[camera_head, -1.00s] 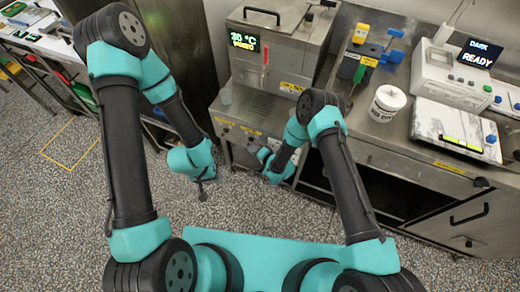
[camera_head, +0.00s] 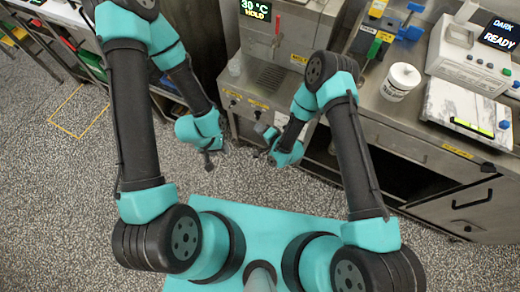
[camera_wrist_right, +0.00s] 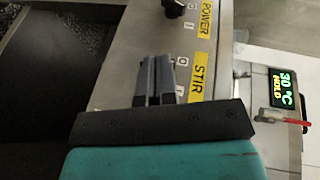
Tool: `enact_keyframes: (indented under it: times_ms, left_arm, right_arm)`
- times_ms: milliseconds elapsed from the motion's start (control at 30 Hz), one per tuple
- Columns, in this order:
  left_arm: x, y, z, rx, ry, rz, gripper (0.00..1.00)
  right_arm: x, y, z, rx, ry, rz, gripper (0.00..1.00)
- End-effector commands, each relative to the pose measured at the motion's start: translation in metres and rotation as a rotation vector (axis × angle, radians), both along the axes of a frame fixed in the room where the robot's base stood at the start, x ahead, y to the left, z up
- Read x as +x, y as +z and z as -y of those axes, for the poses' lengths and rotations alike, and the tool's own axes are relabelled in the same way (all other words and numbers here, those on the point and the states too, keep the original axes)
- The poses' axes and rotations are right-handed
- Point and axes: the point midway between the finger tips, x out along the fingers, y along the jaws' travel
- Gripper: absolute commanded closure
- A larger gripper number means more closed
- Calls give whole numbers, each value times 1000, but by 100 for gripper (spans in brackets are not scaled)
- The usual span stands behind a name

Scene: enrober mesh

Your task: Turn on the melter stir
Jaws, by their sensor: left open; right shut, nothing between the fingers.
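My right gripper (camera_wrist_right: 159,62) is shut and empty, in front of the panel beside the STIR label. Its fingers cover the spot where a STIR knob would be, so I cannot tell the knob's setting or any contact. My left gripper (camera_head: 211,163) is open and empty, left of the panel above the floor.
A red-handled lever (camera_wrist_right: 285,116) sits near the display. A white tub (camera_head: 400,80) and a grey device reading READY (camera_head: 465,55) stand on the counter to the right. Open speckled floor (camera_head: 75,190) lies at the left and front.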

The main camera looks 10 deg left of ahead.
Motion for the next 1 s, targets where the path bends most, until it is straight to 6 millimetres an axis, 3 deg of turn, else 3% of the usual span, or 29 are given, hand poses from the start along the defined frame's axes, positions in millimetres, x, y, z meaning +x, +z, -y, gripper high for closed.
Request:
enact_keyframes:
  times_ms: [300, 500, 933, 1000]
  left_arm:
    - [0, 0, 0, 0, 0, 0, 57]
    - [0, 0, 0, 0, 0, 0, 57]
    - [0, 0, 0, 0, 0, 0, 57]
    - [0, 0, 0, 0, 0, 0, 63]
  right_arm:
    - [-63, 4, 12, -2, 3, -7, 100]
    - [-92, 6, 18, -2, 1, -7, 100]
    - [-103, 8, 20, -2, 0, -4, 100]
    - [-103, 8, 20, -2, 0, -4, 100]
